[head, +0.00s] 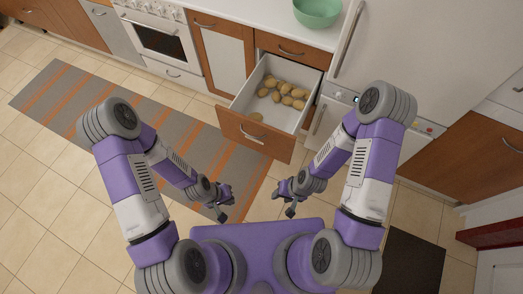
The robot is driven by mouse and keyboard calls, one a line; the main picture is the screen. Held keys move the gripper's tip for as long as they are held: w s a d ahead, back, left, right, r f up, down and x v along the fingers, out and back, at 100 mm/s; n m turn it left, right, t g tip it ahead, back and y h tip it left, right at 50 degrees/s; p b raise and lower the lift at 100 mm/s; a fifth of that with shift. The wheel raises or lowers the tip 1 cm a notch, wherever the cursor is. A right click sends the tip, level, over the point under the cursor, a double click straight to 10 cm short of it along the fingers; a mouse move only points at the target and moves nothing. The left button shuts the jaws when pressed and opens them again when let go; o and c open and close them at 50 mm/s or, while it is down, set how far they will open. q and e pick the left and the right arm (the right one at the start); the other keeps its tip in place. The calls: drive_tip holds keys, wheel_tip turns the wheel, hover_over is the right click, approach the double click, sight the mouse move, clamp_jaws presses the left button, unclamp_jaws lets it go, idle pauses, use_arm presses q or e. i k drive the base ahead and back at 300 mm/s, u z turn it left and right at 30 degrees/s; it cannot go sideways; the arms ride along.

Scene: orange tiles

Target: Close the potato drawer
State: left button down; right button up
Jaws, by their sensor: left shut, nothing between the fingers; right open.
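The potato drawer (253,136) is pulled out from the kitchen cabinet, with a brown wooden front and white inner walls. Several potatoes (287,100) lie in it, most toward the back and one near the front panel. My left gripper (221,214) is shut and empty, in front of the drawer and below its front panel in the picture. My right gripper (290,211) is open and empty, to the right of the left one. Both are apart from the drawer front.
A closed drawer (291,48) sits above the open one. A green bowl (317,11) stands on the counter. A white oven (160,40) is at the left. A striped rug (75,105) covers the tiled floor in front of the cabinets. A dark mat (412,262) lies at lower right.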

sight(283, 90)
drive_tip(key=k, duration=0.15)
drive_tip(key=z, duration=2.05)
drive_tip(key=i, duration=0.8)
drive_tip(key=u, duration=1.8)
